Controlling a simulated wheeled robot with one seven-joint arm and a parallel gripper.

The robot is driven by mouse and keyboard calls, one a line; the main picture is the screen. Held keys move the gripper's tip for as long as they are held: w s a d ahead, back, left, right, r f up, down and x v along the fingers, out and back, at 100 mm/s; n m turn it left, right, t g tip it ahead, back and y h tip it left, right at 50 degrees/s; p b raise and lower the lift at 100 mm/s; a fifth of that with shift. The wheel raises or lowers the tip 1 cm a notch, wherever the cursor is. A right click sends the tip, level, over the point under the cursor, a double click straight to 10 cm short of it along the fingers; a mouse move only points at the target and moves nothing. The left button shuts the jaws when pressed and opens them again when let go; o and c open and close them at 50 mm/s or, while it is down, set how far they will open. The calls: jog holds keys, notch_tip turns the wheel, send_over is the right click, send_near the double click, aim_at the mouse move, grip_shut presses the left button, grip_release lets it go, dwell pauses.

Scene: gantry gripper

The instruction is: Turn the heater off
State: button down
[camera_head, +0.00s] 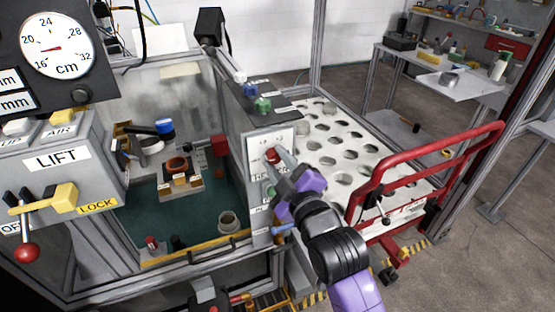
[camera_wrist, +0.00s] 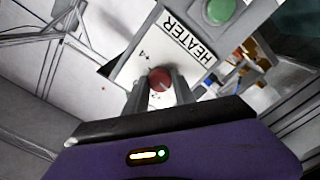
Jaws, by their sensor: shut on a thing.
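The heater panel (camera_head: 284,142) is a white plate on the grey post at the middle of the head view. In the wrist view the plate (camera_wrist: 141,55) carries the label HEATER and small position marks. Its red knob (camera_head: 271,155) sits on the plate and also shows in the wrist view (camera_wrist: 160,80). My gripper (camera_head: 273,160) reaches it from the lower right. In the wrist view my two fingers (camera_wrist: 160,92) stand on either side of the red knob and are shut on it. The fingers hide part of the knob and of the marks.
A green button (camera_head: 263,104) and a blue one (camera_head: 250,88) sit above the panel. A glazed cabinet with a green floor (camera_head: 200,215) stands to the left. A perforated white table (camera_head: 318,125) and a red rail (camera_head: 440,160) are on the right, close to my arm.

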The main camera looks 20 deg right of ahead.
jog(key=shift+n, duration=0.6)
jog(key=c, duration=1.1)
grip_release()
jog(key=shift+o, duration=0.2)
jog(key=s, duration=0.7)
jog(key=shift+s+b, duration=0.3)
jog(key=shift+s, duration=0.1)
